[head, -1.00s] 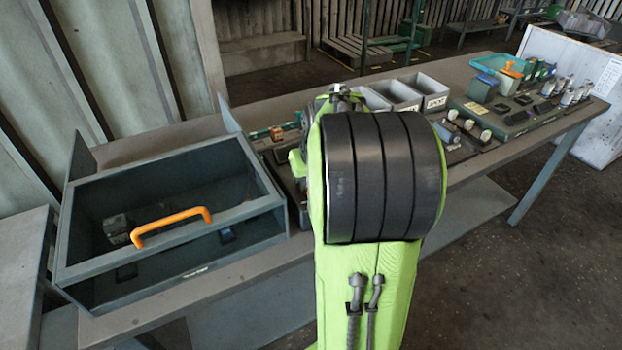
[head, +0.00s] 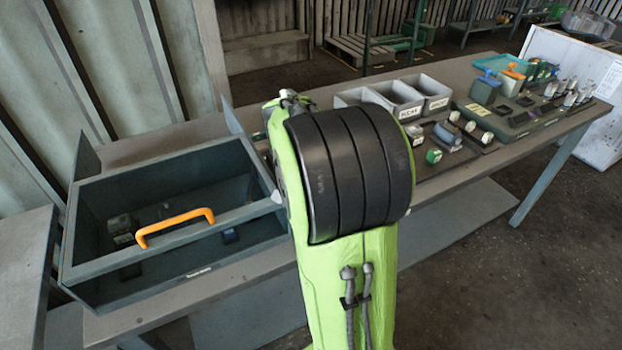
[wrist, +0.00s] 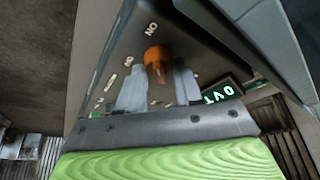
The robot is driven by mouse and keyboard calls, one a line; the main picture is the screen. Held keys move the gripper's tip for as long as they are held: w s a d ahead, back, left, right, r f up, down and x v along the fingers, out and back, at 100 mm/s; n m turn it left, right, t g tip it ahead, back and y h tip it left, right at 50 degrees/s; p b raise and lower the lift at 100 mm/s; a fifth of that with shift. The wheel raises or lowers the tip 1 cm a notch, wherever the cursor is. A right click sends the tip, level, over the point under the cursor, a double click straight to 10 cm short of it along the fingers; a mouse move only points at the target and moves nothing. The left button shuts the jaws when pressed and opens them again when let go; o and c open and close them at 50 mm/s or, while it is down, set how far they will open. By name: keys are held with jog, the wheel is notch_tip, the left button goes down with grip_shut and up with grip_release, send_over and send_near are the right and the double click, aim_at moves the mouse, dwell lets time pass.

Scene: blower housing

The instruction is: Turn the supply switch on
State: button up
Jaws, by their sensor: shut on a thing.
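The orange supply switch (wrist: 156,56) is on a dark panel (wrist: 190,35) in the wrist view. In the head view my own green and black arm hides the gripper and the switch.
A small display (wrist: 220,93) with pale green characters is right of the fingers. In the head view, an open-topped box (head: 185,265) with an orange handle (head: 174,224) stands on the bench at left. Grey bins (head: 437,88) and a board of parts (head: 525,118) are at right.

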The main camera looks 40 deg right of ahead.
dwell(0.4)
jog(key=o, duration=1)
jog(key=shift+r, duration=0.1)
jog(key=p+v, duration=0.5)
jog(key=v, duration=1)
jog(key=shift+a+r, duration=0.1)
jog(key=shift+r, duration=0.2)
